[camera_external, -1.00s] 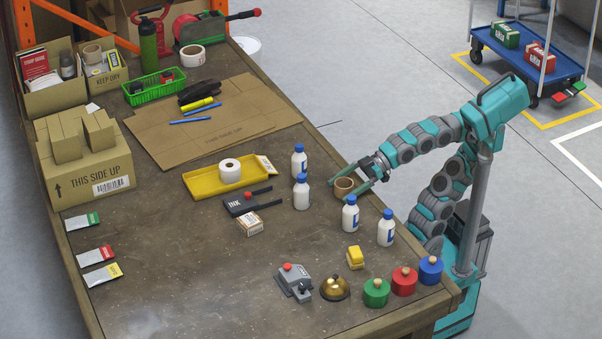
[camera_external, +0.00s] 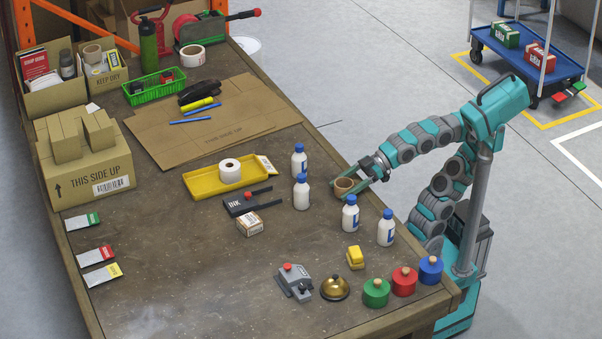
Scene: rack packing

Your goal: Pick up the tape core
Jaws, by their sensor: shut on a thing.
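The tape core (camera_external: 344,187) is a short brown cardboard ring near the table's right edge, among the white bottles. My gripper (camera_external: 346,184) reaches in from the right, with its teal fingers on either side of the core. It is shut on the core. The core looks to be at table level; I cannot tell whether it touches the table.
White bottles with blue labels stand close by: two to the left (camera_external: 301,192), (camera_external: 299,161) and two in front (camera_external: 350,213), (camera_external: 386,228). A yellow tray (camera_external: 206,189) holds a white roll (camera_external: 230,170).

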